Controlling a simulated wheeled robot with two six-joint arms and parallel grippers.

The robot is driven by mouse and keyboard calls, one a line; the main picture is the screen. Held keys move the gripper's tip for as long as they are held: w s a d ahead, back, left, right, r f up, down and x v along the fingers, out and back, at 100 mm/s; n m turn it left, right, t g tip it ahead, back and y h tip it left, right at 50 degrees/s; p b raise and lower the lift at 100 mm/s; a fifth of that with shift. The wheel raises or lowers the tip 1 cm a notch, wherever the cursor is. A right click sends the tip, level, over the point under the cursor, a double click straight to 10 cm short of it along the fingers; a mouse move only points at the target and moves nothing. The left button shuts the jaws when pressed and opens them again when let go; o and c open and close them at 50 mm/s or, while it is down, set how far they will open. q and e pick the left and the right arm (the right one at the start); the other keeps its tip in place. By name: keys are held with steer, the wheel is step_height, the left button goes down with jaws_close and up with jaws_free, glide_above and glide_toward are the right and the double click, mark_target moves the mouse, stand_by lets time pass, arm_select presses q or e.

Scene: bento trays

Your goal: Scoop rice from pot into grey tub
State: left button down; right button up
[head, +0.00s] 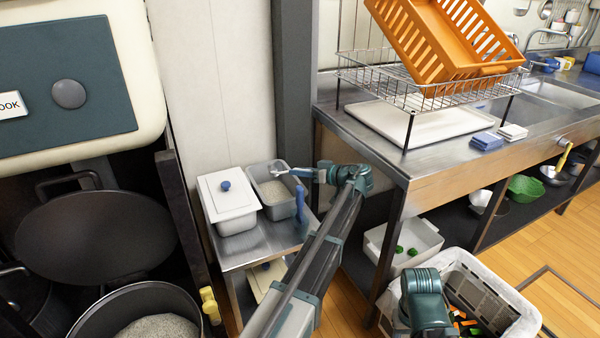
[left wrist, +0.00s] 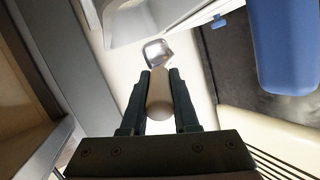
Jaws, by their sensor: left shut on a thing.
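The large dark pot (head: 82,325) is at the bottom left, with pale rice (head: 160,329) in it. The grey tub (head: 252,172) stands on a small steel stand, with pale rice-like grains inside. My left gripper (head: 301,173) is at the tub's right back side, above its rim, pointing left. It is shut on a metal scoop (head: 280,171), whose head is over the tub. In the left wrist view, the fingers (left wrist: 160,82) hold the scoop's pale handle, with its shiny head (left wrist: 156,50) beyond them. What the scoop holds is unclear. My right gripper is not in view.
A white lidded container (head: 231,207) stands left of the tub on the steel stand (head: 258,247). A blue object (head: 299,203) is at the tub's right. A steel counter with a rack and orange crate (head: 440,45) is to the right. A wok (head: 95,235) is behind the pot.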

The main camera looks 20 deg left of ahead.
arm_select(q)
steer(key=shift+r, duration=0.15)
step_height(320, 180, up, 5)
steer(key=p, duration=0.5)
